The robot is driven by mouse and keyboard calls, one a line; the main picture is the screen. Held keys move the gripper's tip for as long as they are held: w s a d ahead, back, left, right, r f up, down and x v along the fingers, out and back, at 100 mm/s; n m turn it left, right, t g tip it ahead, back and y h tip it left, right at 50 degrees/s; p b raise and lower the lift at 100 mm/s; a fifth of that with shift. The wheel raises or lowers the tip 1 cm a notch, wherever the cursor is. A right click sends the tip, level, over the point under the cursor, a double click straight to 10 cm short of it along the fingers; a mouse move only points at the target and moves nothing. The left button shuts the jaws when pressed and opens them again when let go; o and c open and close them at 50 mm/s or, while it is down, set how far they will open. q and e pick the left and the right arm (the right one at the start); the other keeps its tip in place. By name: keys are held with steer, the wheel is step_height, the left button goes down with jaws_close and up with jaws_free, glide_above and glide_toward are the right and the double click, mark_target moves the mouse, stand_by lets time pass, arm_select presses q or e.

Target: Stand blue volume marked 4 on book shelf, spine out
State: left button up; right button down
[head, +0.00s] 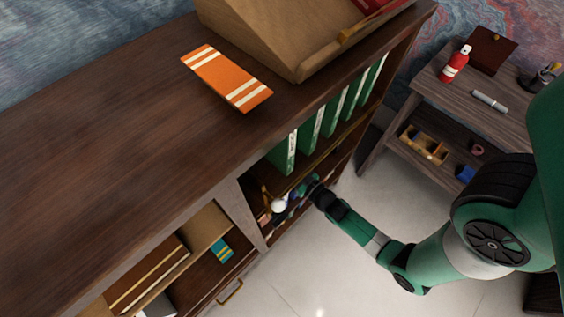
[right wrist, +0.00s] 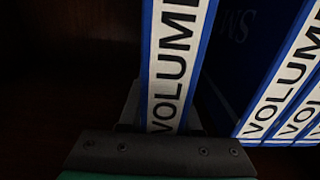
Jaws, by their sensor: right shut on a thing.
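In the right wrist view a blue volume (right wrist: 178,55) with a white spine label reading "VOLUME" stands roughly upright, spine toward the camera. Its number is out of frame. My right gripper (right wrist: 166,112) is shut on this volume near the bottom of its spine. In the head view my right gripper (head: 308,188) reaches into the lower opening of the book shelf (head: 345,160), below the green books. The held volume is hard to make out there. My left gripper is not in view.
More blue volumes (right wrist: 288,80) stand to the right of the held one, with a gap between. Left of it is dark and looks empty. Green books (head: 308,130) fill the level above. An orange striped book (head: 228,78) lies on the shelf top.

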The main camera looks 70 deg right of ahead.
steer(key=c, duration=1.1)
jaws_free()
steer(key=shift+f, duration=0.2)
steer(key=o, duration=0.5)
steer(key=shift+r, duration=0.25)
steer(key=shift+s+a, duration=0.15)
steer(key=shift+s, duration=0.2)
steer(key=p+v, duration=0.4)
steer(key=v, duration=0.7)
